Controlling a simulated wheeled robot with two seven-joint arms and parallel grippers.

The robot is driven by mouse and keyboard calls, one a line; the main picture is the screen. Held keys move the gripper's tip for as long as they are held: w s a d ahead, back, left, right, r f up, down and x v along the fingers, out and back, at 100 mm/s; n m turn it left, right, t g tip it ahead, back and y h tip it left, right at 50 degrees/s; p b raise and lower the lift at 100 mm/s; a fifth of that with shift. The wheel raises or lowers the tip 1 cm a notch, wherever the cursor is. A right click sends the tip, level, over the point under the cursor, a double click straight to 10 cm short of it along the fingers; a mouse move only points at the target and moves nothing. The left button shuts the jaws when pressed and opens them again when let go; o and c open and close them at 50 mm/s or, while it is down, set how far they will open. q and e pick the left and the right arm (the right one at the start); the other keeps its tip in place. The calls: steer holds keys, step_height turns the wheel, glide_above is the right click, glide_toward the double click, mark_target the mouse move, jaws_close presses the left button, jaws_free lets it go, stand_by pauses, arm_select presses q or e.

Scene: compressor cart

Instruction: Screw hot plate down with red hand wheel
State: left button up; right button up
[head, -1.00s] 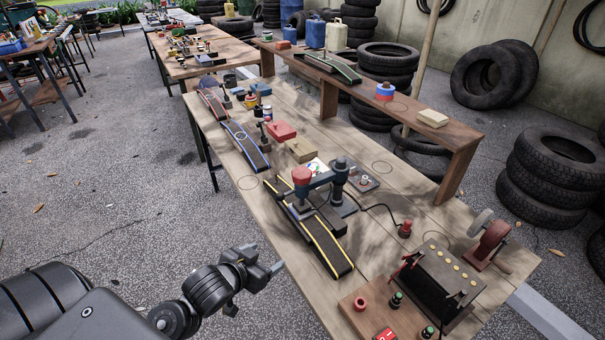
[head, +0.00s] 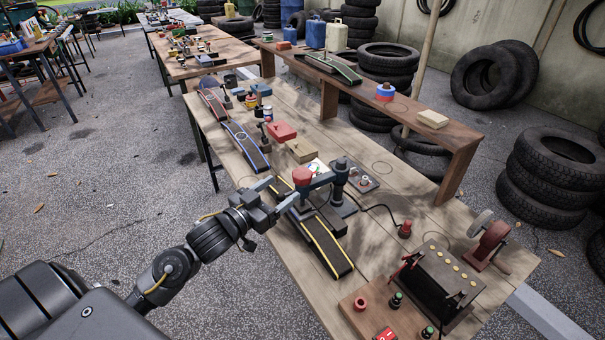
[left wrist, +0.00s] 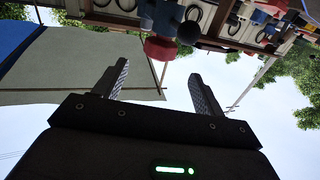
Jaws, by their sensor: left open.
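The red hand wheel (head: 302,175) sits upright at the end of the dark blue-grey clamp arm (head: 322,180) on the workbench. Below it, a grey block that looks like the hot plate (head: 299,212) is over the yellow-edged black strip (head: 328,247); my gripper partly hides this area, and I cannot tell if the plate touches the strip. My left gripper (head: 279,192) is open and empty, just left of the hand wheel and pointing at it. In the left wrist view the red wheel (left wrist: 160,48) shows beyond the gap between the open fingers (left wrist: 158,72). My right gripper is not seen.
A black box (head: 437,285) with yellow dots and a wooden button board (head: 365,303) stand at the bench's near right. A blue-edged strip (head: 246,146) and a red-topped clamp (head: 281,131) lie farther back. A raised shelf (head: 440,142) runs along the far side.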

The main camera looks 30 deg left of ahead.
mark_target(295, 179)
arm_select(q)
steer(key=p+x, duration=0.1)
steer(key=x, duration=0.8)
steer(key=shift+c, duration=0.2)
steer(key=c, duration=0.9)
